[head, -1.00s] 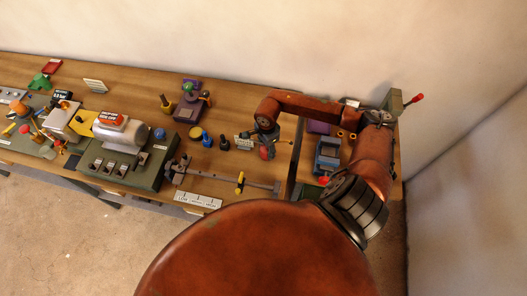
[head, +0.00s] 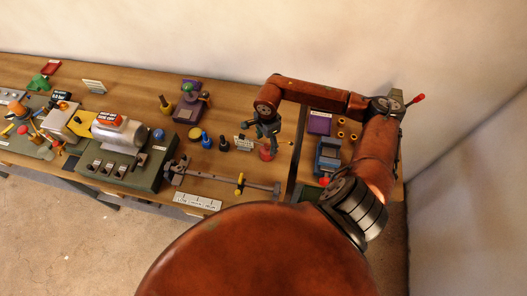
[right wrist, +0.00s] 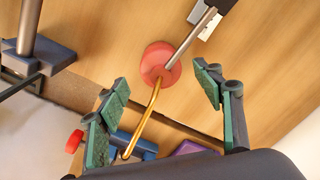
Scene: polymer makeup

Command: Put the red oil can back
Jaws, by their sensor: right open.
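The red oil can (head: 267,154) stands on the wooden bench, left of the dark strip that divides the bench top. In the right wrist view its round red body (right wrist: 158,60) shows from above, with a long thin brass spout (right wrist: 150,112) running down between the fingers. My right gripper (head: 266,136) is above and just behind the can in the head view. In the right wrist view the gripper (right wrist: 163,82) is open, its green-padded fingers on either side of the spout and apart from the red body. My left gripper is not in view.
A white label card (head: 243,142) and a dark bottle (head: 223,144) stand left of the can. A long metal bar tool (head: 225,177) lies in front. Bench behind the bottles is clear.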

